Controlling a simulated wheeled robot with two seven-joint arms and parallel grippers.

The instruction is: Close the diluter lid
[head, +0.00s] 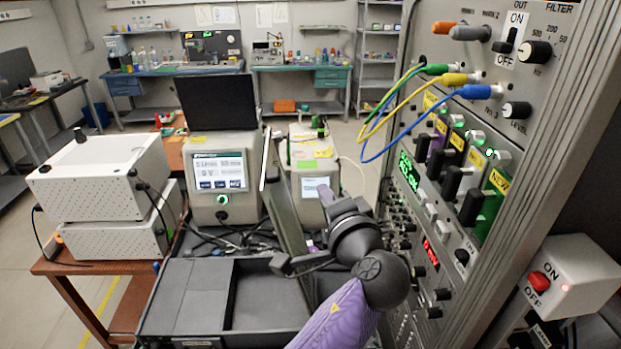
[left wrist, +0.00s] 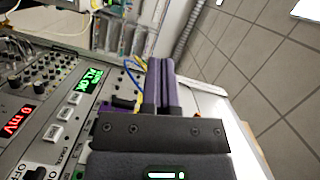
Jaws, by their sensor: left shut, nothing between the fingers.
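A beige instrument (head: 222,180) with a lit touchscreen stands left of centre in the head view. A black panel (head: 218,102) stands raised above it; I cannot tell whether this is the diluter lid. A second, smaller beige instrument (head: 313,175) with a small screen stands to its right. My left gripper (head: 313,244) is mostly hidden behind its own dark wrist, in front of the smaller instrument. In the left wrist view its purple fingers (left wrist: 162,85) are together with nothing between them. My right gripper is not in view.
A control rack (head: 470,170) with knobs and green, yellow and blue cables (head: 400,100) stands close on the right. White perforated boxes (head: 105,180) sit on a brown table at left. A dark tray (head: 215,300) lies in front. A white on/off switch box (head: 575,275) is at lower right.

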